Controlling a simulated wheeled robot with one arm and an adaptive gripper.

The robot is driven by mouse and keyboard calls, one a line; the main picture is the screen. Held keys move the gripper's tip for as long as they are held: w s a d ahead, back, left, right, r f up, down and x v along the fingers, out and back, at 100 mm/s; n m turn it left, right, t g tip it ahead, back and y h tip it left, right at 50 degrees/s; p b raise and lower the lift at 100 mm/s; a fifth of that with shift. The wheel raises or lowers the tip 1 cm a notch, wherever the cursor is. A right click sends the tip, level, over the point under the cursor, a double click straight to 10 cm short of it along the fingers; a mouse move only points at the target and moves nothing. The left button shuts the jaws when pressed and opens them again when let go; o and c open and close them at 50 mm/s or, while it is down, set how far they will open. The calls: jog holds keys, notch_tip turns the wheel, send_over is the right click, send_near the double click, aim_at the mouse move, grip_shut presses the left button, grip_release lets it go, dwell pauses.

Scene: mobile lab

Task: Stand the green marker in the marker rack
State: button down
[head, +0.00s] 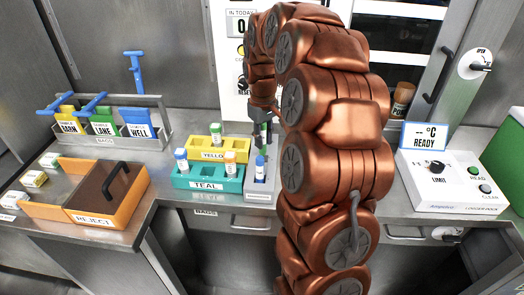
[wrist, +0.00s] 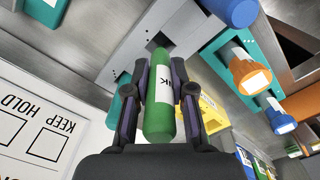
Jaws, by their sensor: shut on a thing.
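The green marker (wrist: 158,118) with a white label is between the two fingers of my gripper (wrist: 160,88), which is shut on it. In the head view my gripper (head: 262,122) is above the back of the grey marker rack (head: 260,196), partly hidden by my arm. The rack's grey top (wrist: 135,48) also shows in the wrist view, beyond the marker's far end. I cannot tell whether that end is in a slot. A blue marker (head: 260,168) stands in the rack.
The teal rack (head: 208,184) and yellow rack (head: 214,156) with capped vials stand just left of the marker rack. A control box (head: 450,190) stands at the right.

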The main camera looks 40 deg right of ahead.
aim_at(263, 155)
jog(key=shift+f+p, duration=0.35)
jog(key=shift+f, duration=2.2)
jog(key=shift+f, duration=0.15)
jog(key=c, duration=1)
grip_release()
notch_tip(263, 155, up, 12)
jog(key=shift+a+r+b, duration=0.1)
jog(key=shift+r+b, duration=0.05)
jog(key=shift+b, duration=0.6)
jog(key=s+a, duration=0.6)
jog(key=a, duration=0.2)
jog(key=shift+m+g, duration=0.4)
jog(key=shift+g, duration=0.4)
jog(key=s+a+f, duration=0.2)
jog(key=s+a, duration=0.2)
jog(key=s, duration=0.4)
jog(key=s+a+f, duration=0.3)
jog(key=s+a, duration=0.1)
jog(key=s, duration=0.4)
jog(key=s+a+f, duration=0.2)
jog(key=s+a, duration=0.2)
jog(key=s, duration=0.4)
jog(key=shift+s+a+f, duration=0.1)
jog(key=shift+a+f, duration=0.25)
